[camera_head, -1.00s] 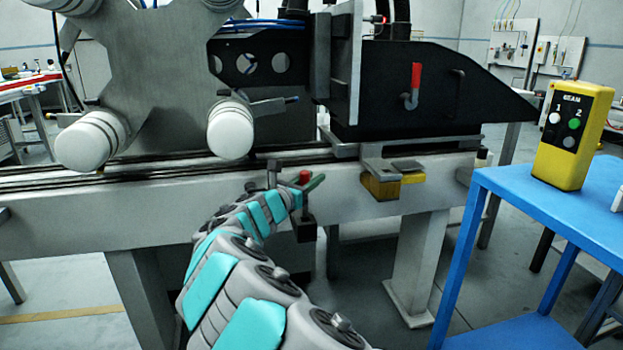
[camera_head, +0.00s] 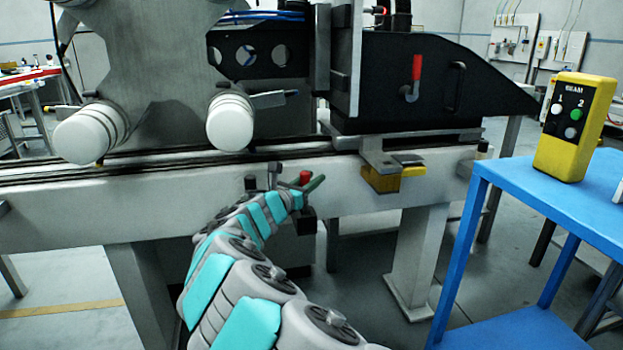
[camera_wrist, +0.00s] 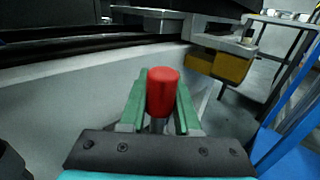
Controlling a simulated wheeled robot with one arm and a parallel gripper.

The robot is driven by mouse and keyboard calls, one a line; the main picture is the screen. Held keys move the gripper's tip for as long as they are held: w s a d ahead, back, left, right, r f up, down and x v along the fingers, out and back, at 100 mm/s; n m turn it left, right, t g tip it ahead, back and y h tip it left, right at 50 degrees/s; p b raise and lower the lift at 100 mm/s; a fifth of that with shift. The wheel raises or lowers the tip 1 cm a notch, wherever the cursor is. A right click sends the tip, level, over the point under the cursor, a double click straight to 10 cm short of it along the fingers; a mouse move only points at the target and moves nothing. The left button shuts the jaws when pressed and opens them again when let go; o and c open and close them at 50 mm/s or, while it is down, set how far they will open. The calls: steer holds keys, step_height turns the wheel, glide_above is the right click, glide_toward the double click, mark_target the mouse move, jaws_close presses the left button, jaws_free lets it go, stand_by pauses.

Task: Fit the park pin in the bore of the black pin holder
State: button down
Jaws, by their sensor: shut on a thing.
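The park pin (camera_wrist: 163,92) has a red cap and a metal shank. My gripper (camera_wrist: 161,100) is shut on it, with one green finger on each side and the cap standing upright between them. The pin's red cap (camera_head: 305,177) also shows in the head view, in front of the pale machine beam. The black pin holder (camera_head: 305,222) is a small dark block below the cap and fingers. The bore and the lower end of the pin are hidden, so I cannot tell whether the shank is in the bore.
The pale beam (camera_head: 150,205) runs behind my gripper. A yellow block under a metal bracket (camera_head: 397,180) juts out at the right. A blue table (camera_head: 560,205) with a yellow control box (camera_head: 573,125) stands further right. White rollers (camera_head: 230,125) hang above the beam.

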steer(key=shift+f+b, duration=0.45)
steer(key=shift+f, duration=1.05)
steer(key=c, duration=0.5)
jaws_free()
steer(key=shift+c, duration=0.2)
steer(key=v, duration=0.7)
steer(key=shift+s+a, duration=0.25)
steer(key=shift+s, duration=0.1)
steer(key=shift+r, duration=0.15)
